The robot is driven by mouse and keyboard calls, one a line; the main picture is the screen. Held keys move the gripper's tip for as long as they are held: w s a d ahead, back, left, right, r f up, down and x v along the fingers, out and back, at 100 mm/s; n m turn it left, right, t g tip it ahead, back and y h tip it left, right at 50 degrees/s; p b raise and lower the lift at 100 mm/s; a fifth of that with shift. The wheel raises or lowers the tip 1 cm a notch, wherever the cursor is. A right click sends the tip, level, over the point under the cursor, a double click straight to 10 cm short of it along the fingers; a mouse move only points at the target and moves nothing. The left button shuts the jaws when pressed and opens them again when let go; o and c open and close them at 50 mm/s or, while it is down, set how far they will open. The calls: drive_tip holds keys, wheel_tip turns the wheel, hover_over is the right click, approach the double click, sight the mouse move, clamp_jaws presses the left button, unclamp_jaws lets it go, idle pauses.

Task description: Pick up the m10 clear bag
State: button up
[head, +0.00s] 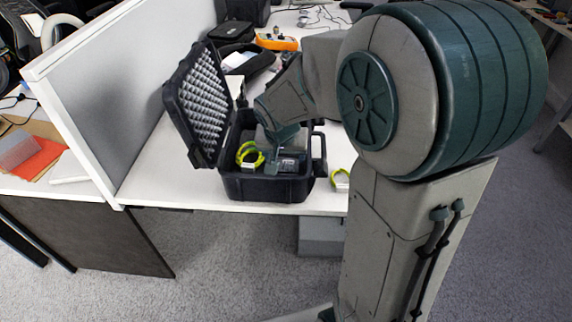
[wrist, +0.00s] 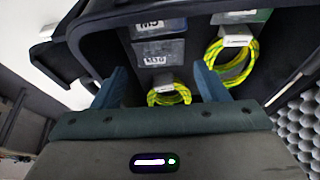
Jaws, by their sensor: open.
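The m10 clear bag (wrist: 166,50) lies inside the black case, a dark packet with a white label reading M10. It sits between and just beyond the fingertips of my gripper (wrist: 160,68) in the wrist view. The two fingers are apart, with nothing held between them. In the head view my gripper (head: 275,140) reaches down into the open case (head: 265,188). The wrist hides part of the case's inside there, and I cannot tell the m10 bag's label in that view.
Another labelled packet (wrist: 158,26) lies beside the m10 bag. Yellow-green cable coils (wrist: 168,95) (wrist: 232,62) are close to the fingers. The case's foam-lined lid (head: 200,105) stands open at left, near a grey partition (head: 150,80).

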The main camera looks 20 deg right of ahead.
sight(286, 165)
drive_tip(key=shift+b+x, duration=0.35)
drive_tip(key=shift+x, duration=2.4)
drive_tip(key=shift+s+d, duration=0.1)
drive_tip(key=c, duration=0.6)
